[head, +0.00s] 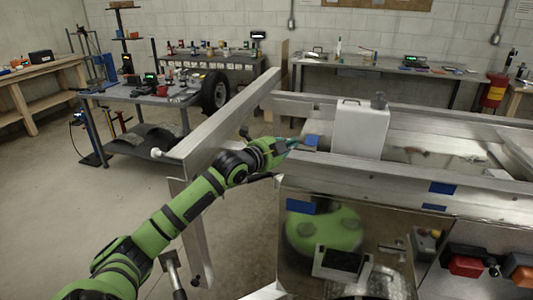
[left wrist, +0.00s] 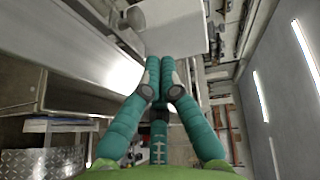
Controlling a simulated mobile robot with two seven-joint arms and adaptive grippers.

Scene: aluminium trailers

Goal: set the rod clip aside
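My left gripper (head: 291,145) has teal fingers and reaches from the green arm to the top of the trailer frame, beside a small blue patch (head: 312,140). In the left wrist view its fingers (left wrist: 159,75) converge, with the tips close together. I see nothing clearly between them, but the grip is partly hidden by the fingers themselves. I cannot pick out the rod clip for certain in either view. My right gripper is not in view.
A white box-shaped tank (head: 361,129) stands on the trailer just right of the gripper. Aluminium rails (head: 225,115) run around it. A cluttered bench (head: 150,97) and a tyre (head: 215,92) stand behind left. The floor at left is open.

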